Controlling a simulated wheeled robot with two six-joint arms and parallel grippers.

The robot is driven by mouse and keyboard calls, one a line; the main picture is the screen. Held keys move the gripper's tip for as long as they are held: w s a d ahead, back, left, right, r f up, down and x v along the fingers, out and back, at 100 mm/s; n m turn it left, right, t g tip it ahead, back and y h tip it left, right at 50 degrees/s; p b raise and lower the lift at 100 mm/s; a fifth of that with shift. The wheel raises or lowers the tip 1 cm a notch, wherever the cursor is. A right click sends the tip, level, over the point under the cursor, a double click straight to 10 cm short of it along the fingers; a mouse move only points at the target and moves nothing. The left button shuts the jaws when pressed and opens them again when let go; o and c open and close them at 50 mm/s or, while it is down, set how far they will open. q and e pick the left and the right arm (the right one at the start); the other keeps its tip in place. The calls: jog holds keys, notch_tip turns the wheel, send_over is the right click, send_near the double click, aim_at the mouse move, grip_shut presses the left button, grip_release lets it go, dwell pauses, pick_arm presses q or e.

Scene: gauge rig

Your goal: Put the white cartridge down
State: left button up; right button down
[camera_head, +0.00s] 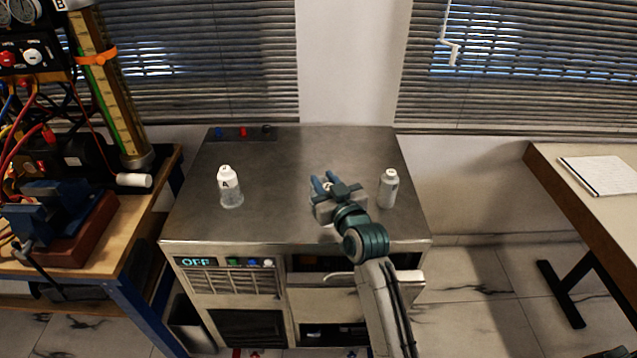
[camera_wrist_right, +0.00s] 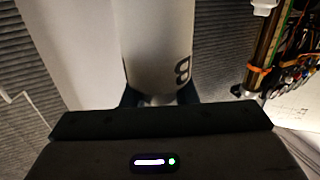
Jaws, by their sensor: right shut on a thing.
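My right gripper (camera_head: 322,183) is above the top of the metal cabinet, with its arm coming in from the lower right. In the right wrist view it is shut on the white cartridge (camera_wrist_right: 158,45), a pale cylinder with a dark mark like a B or an 8. The cartridge's far end runs out of the top of that view. In the head view the gripper hides most of it, and I cannot tell its height above the cabinet. My left gripper is not in view.
The metal cabinet (camera_head: 290,150) has a bottle marked A (camera_head: 229,188) at left and a grey-white bottle (camera_head: 388,188) close right of the gripper. Its top is clear between bottle A and the gripper. A cluttered workbench (camera_head: 95,255) stands left, a table with paper (camera_head: 603,174) right.

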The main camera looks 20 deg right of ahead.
jog(key=w+f, duration=0.2)
jog(key=w+f+p, duration=0.1)
jog(key=shift+a+f, duration=0.3)
jog(key=shift+f, duration=0.05)
jog(key=shift+f, duration=0.2)
jog(key=c, duration=1.2)
grip_release()
jog(key=shift+o, duration=0.2)
jog(key=shift+r, duration=0.1)
